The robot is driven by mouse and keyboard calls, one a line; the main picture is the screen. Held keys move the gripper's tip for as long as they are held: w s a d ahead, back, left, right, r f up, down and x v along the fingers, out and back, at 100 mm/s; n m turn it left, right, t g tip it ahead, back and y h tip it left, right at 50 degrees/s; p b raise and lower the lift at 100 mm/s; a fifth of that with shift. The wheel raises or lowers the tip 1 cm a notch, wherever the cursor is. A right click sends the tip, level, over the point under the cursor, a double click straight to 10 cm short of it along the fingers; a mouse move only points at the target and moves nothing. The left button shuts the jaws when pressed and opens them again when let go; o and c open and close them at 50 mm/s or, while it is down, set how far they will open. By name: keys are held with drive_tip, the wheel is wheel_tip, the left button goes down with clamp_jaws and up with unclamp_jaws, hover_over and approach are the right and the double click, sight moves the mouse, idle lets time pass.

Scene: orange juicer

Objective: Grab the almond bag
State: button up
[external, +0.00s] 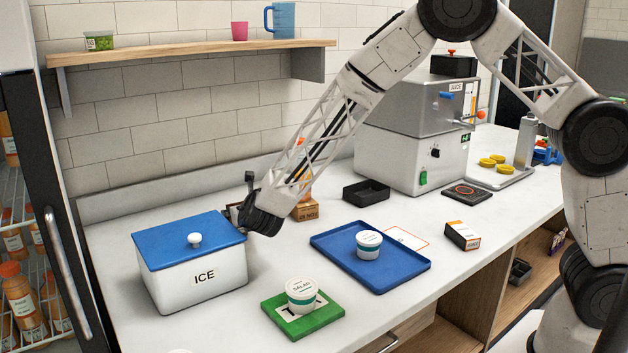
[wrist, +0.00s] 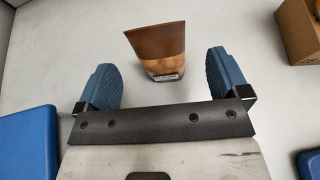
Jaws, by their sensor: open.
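The almond bag (wrist: 158,48) shows in the wrist view as a small brown pouch with a picture of nuts. It stands on the white counter just ahead of my gripper (wrist: 162,62), with its lower part between the two blue fingertips. The fingers are spread wide, with a gap to the bag on each side, and hold nothing. In the external view my gripper (external: 232,212) is low at the back of the counter, beside the ice box.
The ice box (external: 195,285) with its blue lid is close at left. A brown cardboard box (external: 305,209) is close at right and also shows in the wrist view (wrist: 300,32). A blue tray (external: 405,278) with a salad tub lies farther right. The wall is behind.

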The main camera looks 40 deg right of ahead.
drive_tip(key=shift+x, duration=1.1)
drive_tip(key=shift+x, duration=2.65)
drive_tip(key=shift+a, duration=0.1)
drive_tip(key=shift+c, duration=0.2)
drive_tip(key=c, duration=1)
drive_tip(key=shift+r, duration=0.15)
